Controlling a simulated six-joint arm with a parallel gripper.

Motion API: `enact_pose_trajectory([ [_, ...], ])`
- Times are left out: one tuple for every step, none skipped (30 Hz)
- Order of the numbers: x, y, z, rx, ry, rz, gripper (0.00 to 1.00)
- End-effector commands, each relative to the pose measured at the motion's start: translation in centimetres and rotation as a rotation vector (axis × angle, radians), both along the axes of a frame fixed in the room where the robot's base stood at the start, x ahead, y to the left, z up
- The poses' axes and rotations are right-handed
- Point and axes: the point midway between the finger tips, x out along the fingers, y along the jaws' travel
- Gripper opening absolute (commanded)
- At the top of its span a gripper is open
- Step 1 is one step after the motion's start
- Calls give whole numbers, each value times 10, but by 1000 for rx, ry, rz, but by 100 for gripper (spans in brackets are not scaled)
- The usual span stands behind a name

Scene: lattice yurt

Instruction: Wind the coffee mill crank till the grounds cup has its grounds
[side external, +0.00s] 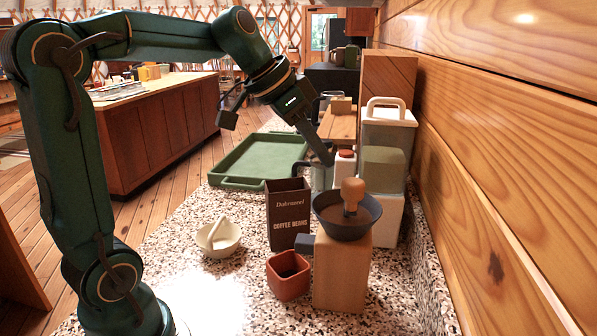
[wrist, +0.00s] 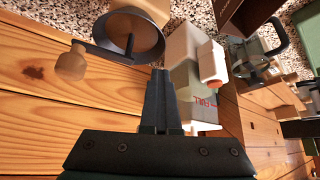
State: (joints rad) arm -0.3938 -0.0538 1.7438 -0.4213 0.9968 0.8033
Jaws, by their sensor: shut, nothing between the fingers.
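The coffee mill (side external: 340,275) is a pale wooden block on the speckled counter, topped by a dark bowl-shaped hopper (side external: 333,218). Its crank has a wooden knob (side external: 352,190) standing above the bowl. In the wrist view the knob (wrist: 70,65) sits out past the hopper's rim (wrist: 158,40), on a dark crank arm. A dark spout (side external: 304,243) sticks out from the mill's left side. The reddish square grounds cup (side external: 287,279) stands below it; its inside is too dark to read. My gripper (side external: 327,159) is shut and empty, behind and above the mill, apart from the knob. Its fingers (wrist: 160,75) show in the wrist view.
A dark coffee beans box (side external: 288,215) stands behind the cup. The plank wall (side external: 490,150) bounds the right.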

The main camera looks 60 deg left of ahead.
Motion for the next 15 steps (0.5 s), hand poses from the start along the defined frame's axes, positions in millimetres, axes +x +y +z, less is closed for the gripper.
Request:
enact_pose_trajectory([
  [2, 1, 0, 0, 0, 0, 0],
  [2, 1, 0, 0, -1, 0, 0],
  [3, 1, 0, 0, -1, 0, 0],
  [3, 1, 0, 0, -1, 0, 0],
  [3, 1, 0, 0, -1, 0, 0],
  [2, 1, 0, 0, -1, 0, 0],
  [2, 1, 0, 0, -1, 0, 0],
  [2, 1, 0, 0, -1, -1, 0],
  [3, 1, 0, 0, -1, -1, 0],
  [3, 1, 0, 0, 0, -1, 0],
  [5, 1, 0, 0, 0, -1, 0],
  [8, 1, 0, 0, 1, -3, 0],
  [11, 1, 0, 0, 0, -4, 0],
  [14, 0, 0, -1, 1, -3, 0],
  [18, 0, 0, -1, 0, -3, 0],
])
